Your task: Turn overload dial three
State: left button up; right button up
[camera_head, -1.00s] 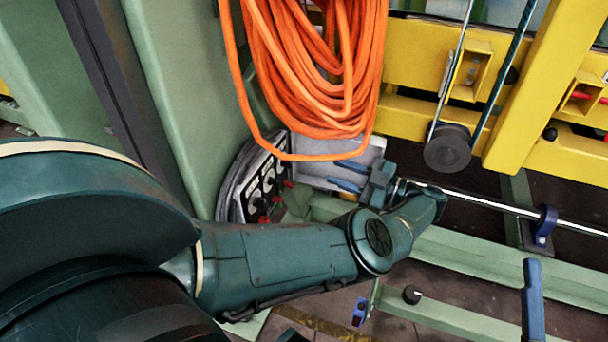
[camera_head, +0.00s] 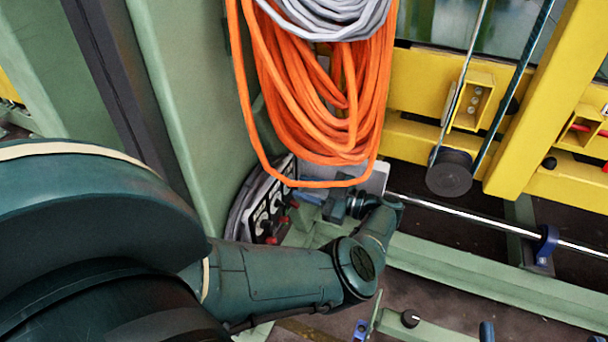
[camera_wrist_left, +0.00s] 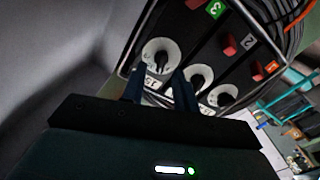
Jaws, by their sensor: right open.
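The control panel (camera_head: 268,205) sits low at the foot of a green column. In the left wrist view, overload dial three (camera_wrist_left: 160,54) is the leftmost of three white dials with black knobs, in line with a green "3" label (camera_wrist_left: 215,9). My left gripper (camera_wrist_left: 159,88) is open, its two dark blue fingers apart just in front of dial three; I cannot tell whether they touch it. In the head view the left gripper (camera_head: 311,197) is partly hidden by its own wrist. My right gripper (camera_head: 542,336) is open at the bottom right edge, only its blue fingertips showing.
Dial two (camera_wrist_left: 197,77) and dial one (camera_wrist_left: 222,95) are close beside. Red switches (camera_wrist_left: 229,44) line the panel. An orange hose coil (camera_head: 320,110) hangs above the panel. A yellow frame (camera_head: 525,100) and a metal rod (camera_head: 460,216) lie to the right.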

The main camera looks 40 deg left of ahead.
pick_arm(q)
jog(key=shift+s+a, duration=0.15)
jog(key=shift+a, duration=0.4)
grip_shut()
